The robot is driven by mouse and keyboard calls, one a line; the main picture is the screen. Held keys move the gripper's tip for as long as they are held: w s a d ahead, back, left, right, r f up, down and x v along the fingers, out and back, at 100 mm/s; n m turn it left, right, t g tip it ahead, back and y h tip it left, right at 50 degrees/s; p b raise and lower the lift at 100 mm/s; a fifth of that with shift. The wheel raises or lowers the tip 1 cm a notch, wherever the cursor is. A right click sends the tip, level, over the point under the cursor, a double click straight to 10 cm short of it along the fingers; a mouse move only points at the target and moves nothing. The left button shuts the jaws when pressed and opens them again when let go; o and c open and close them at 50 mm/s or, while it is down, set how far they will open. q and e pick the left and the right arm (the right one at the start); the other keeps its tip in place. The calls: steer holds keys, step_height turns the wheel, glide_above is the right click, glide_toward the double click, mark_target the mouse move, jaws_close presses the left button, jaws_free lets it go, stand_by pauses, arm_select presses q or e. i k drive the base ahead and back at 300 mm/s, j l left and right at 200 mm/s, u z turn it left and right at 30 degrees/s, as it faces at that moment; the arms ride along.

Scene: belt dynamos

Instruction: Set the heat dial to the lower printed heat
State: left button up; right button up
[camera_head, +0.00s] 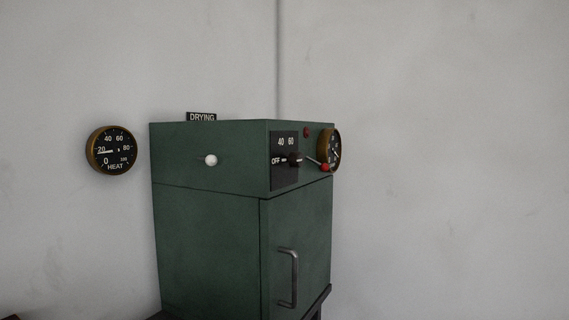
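The heat dial (294,159) is a dark knob on a black plate (283,177) on the right face of a green cabinet (210,230). The plate is printed OFF, 40 and 60. A light pointer on the knob's left side points at OFF; 40 and 60 are printed above. Neither of my grippers is in view, and nothing covers the dial.
A round gauge (111,151) marked HEAT hangs on the wall at left, its needle near 20. A second gauge (330,150), a red-tipped lever (325,167) and a red lamp (306,132) are right of the dial. A white knob (211,160) and door handle (293,278) stick out.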

mark_target(296, 159)
steer(key=i+l+z, duration=0.1)
steer(key=l+z, duration=0.2)
steer(key=z, duration=0.15)
steer(key=i+l+z, duration=0.1)
steer(key=l+z, duration=0.15)
steer(key=z, duration=0.25)
